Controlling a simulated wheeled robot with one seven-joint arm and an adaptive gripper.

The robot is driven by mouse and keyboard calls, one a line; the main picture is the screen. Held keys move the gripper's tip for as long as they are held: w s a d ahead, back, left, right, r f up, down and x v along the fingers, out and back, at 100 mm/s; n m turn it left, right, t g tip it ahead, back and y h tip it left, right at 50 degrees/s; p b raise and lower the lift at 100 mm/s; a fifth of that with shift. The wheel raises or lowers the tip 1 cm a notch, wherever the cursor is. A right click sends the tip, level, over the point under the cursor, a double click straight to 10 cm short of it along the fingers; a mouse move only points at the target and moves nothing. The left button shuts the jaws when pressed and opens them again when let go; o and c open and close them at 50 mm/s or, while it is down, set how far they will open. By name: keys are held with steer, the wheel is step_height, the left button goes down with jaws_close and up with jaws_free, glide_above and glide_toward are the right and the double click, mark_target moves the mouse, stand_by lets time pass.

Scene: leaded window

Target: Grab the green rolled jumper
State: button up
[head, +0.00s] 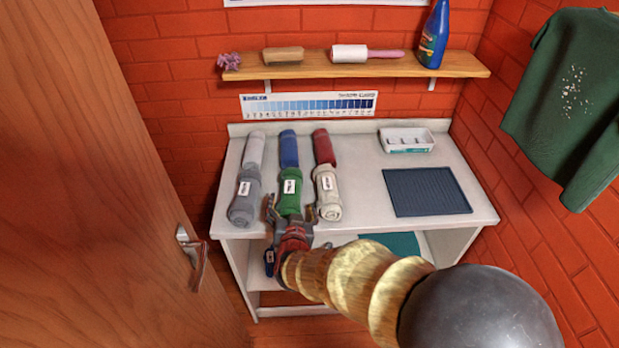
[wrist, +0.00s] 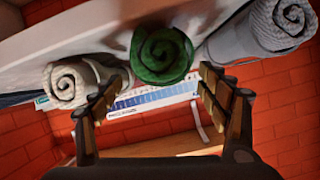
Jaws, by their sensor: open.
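The green rolled jumper (head: 290,190) lies on the white table in the front row, between a grey roll and a cream roll. A white label is on it. In the wrist view its spiral end (wrist: 162,54) faces me, upper middle, between and beyond my fingers. My gripper (head: 290,212) is open at the table's front edge, with its fingers to either side of the green roll's near end. In the wrist view my gripper (wrist: 155,100) shows two spread fingers with nothing between them. I cannot tell whether a finger touches the roll.
A grey roll (head: 244,200) and a cream roll (head: 327,196) lie close on either side. White, blue (head: 289,148) and red (head: 323,147) rolls lie behind. A dark mat (head: 425,192) and white tray (head: 406,140) are right. A wooden door (head: 110,180) stands left.

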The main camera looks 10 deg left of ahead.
mark_target(290, 192)
steer(key=shift+w+f, duration=0.4)
steer(key=shift+w, duration=0.3)
steer(key=b+x, duration=0.1)
steer(key=x, duration=0.1)
steer(key=b+x, duration=0.1)
steer(key=x, duration=0.1)
steer(key=b+x, duration=0.1)
steer(key=x, duration=0.1)
steer(key=shift+w+a, duration=0.25)
steer(key=shift+a, duration=0.1)
steer(key=shift+r, duration=0.1)
steer(key=shift+c, duration=1.2)
steer(key=c, duration=1.1)
steer(key=shift+r, duration=0.1)
steer(key=shift+c, duration=0.7)
